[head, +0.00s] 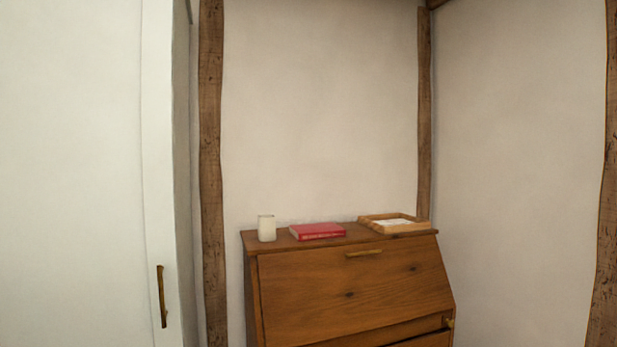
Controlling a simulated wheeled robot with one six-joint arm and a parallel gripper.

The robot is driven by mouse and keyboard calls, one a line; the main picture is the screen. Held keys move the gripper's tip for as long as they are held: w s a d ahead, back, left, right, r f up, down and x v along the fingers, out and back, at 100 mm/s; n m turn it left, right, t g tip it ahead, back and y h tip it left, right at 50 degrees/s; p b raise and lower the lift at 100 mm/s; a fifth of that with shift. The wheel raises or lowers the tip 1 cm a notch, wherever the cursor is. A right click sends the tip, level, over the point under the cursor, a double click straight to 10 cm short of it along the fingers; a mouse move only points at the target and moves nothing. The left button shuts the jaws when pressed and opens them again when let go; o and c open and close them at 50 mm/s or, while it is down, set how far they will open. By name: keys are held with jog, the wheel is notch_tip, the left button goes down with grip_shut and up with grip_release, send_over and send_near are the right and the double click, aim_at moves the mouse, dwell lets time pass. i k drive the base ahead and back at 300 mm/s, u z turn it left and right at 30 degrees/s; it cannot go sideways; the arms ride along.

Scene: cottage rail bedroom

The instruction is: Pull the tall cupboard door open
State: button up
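A tall white cupboard door (75,170) fills the left side of the head view, running past the top, bottom and left edges. A narrow brass-coloured upright handle (162,297) sits low near its right side. A thin vertical line runs down the white front left of the handle. The front looks flush, with no visible gap. My gripper is not in view, so its state and place relative to the handle are hidden.
A wooden slant-front bureau (350,290) stands right of the cupboard. Dark timber posts (212,170) line the pale walls. The floor is out of view.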

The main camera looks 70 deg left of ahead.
aim_at(89, 249)
jog(key=u, duration=3.45)
jog(key=k, duration=0.6)
jog(key=z, duration=0.45)
jog(key=i, duration=1.25)
jog(key=z, duration=0.05)
